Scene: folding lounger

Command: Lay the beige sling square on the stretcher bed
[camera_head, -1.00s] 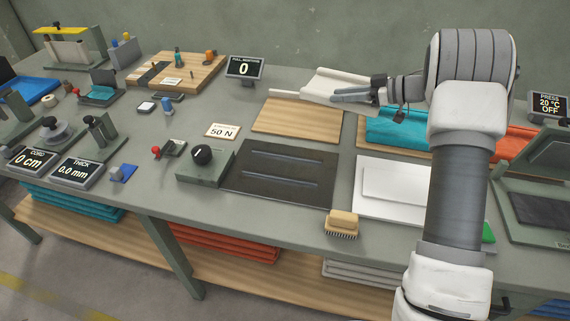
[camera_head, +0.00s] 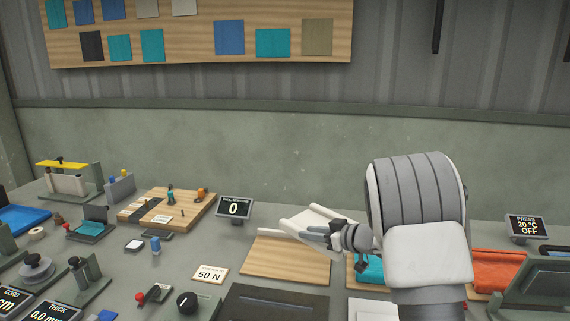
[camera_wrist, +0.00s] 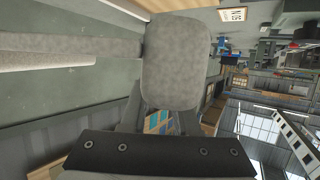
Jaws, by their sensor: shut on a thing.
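The beige sling (camera_head: 306,219) shows in the head view as a pale, off-white piece with thick rolled edges. It is tilted, over the back edge of a light wooden board. My gripper (camera_head: 325,233) comes from the right and is shut on the sling's right side; the fingers hide part of it. In the wrist view a long pale roll (camera_wrist: 55,58), probably a sling edge, runs at upper left. The stretcher bed appears to be the dark flat plate (camera_head: 275,303) in front of the board, cut off by the picture's lower edge. The sling is apart from it.
The wooden board (camera_head: 283,262) lies bare below the sling. A dial box (camera_head: 188,304) and a 50 N card (camera_head: 210,274) stand left of the plate. A pull display (camera_head: 234,208) reads 0. Teal (camera_head: 372,270) and orange (camera_head: 495,270) folded cloths lie right.

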